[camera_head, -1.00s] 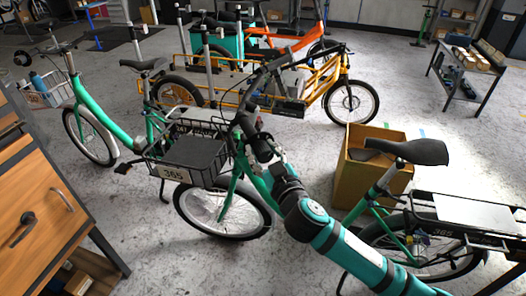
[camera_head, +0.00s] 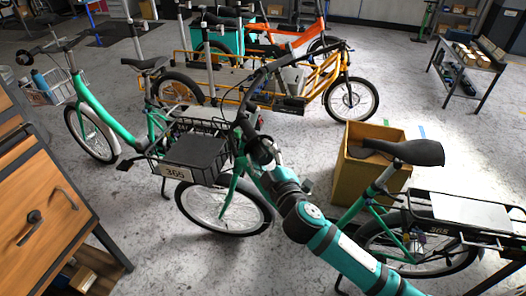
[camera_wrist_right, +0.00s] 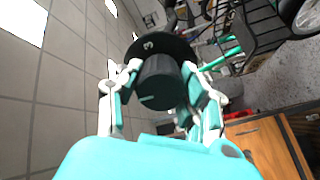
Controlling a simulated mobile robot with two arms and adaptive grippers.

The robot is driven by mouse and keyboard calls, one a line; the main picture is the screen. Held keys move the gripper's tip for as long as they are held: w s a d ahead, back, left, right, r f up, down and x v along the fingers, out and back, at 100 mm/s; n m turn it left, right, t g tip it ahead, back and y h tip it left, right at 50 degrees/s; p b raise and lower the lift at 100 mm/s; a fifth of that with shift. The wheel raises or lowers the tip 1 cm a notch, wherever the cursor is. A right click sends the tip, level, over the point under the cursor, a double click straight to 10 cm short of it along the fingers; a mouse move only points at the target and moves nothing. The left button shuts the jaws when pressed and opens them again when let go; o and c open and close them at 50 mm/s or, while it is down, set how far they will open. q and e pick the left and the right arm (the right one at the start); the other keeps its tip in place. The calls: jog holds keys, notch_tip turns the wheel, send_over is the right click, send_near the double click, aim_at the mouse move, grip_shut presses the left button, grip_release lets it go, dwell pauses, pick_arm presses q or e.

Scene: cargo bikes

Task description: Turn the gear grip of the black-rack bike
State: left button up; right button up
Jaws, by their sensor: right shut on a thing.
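The black-rack bike is green with a black saddle (camera_head: 404,151), a black front basket (camera_head: 190,165) marked 365 and a black rear rack (camera_head: 440,205). My right arm reaches from the lower right to its handlebar (camera_head: 250,128). My right gripper (camera_head: 262,152) is there, its fingers mostly hidden in the head view. In the right wrist view, the right gripper's fingers (camera_wrist_right: 161,72) are closed on the sides of a dark cylindrical gear grip (camera_wrist_right: 160,84). A black disc with a pale number 3 (camera_wrist_right: 148,45) sits behind the grip. My left gripper is not in view.
Another green bike (camera_head: 105,125) stands at the left. A yellow cargo bike (camera_head: 330,72) stands behind. A wooden drawer cabinet (camera_head: 40,205) fills the lower left. Grey floor (camera_head: 420,110) is free at the right.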

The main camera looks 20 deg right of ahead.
jog(key=shift+n, duration=0.6)
jog(key=o, duration=1.2)
jog(key=s, duration=0.8)
jog(key=s+d, duration=0.1)
jog(key=s, duration=0.3)
